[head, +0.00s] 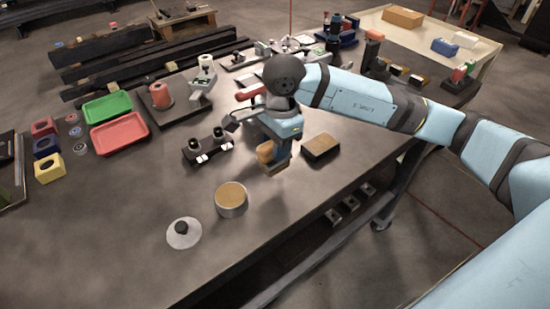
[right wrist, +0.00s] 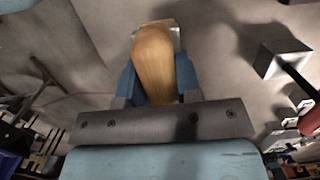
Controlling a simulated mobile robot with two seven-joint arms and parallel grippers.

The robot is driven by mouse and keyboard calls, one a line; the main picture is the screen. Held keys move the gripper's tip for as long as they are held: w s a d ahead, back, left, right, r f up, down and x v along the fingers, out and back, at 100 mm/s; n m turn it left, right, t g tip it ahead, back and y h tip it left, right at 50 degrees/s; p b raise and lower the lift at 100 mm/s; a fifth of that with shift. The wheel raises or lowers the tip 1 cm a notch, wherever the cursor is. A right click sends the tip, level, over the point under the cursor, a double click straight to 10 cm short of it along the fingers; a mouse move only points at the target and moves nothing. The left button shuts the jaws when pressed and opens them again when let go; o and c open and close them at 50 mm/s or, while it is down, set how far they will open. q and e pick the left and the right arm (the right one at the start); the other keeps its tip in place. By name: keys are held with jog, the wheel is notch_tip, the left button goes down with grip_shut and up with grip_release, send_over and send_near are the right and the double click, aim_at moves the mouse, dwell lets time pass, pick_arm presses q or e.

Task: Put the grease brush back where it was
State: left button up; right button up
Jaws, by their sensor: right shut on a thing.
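My right gripper (head: 272,152) hangs above the dark bench, behind and right of the round tin. It is shut on the grease brush (head: 266,152), whose wooden handle shows between the fingers. In the right wrist view the brush (right wrist: 155,65) lies between my blue fingers (right wrist: 153,85), with a pale metallic edge at its far end. The bristles cannot be made out. The round tin (head: 231,208) is open, with a tan surface inside. A pale round lid (head: 183,239) with a black knob lies in front of it, to the left. My left gripper is not in view.
A dark block with a tan top (head: 320,146) sits right of the gripper. A black two-post fixture (head: 207,150) stands to its left. Red (head: 119,132) and green (head: 106,108) trays lie further left. The bench (head: 110,220) is clear at the front left.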

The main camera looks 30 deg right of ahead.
notch_tip(320, 180, down, 4)
jog(key=shift+f, duration=0.3)
jog(key=o, duration=0.5)
jog(key=shift+f, duration=0.1)
jog(key=shift+c, duration=0.2)
jog(key=o, duration=0.4)
jog(key=shift+o, duration=0.2)
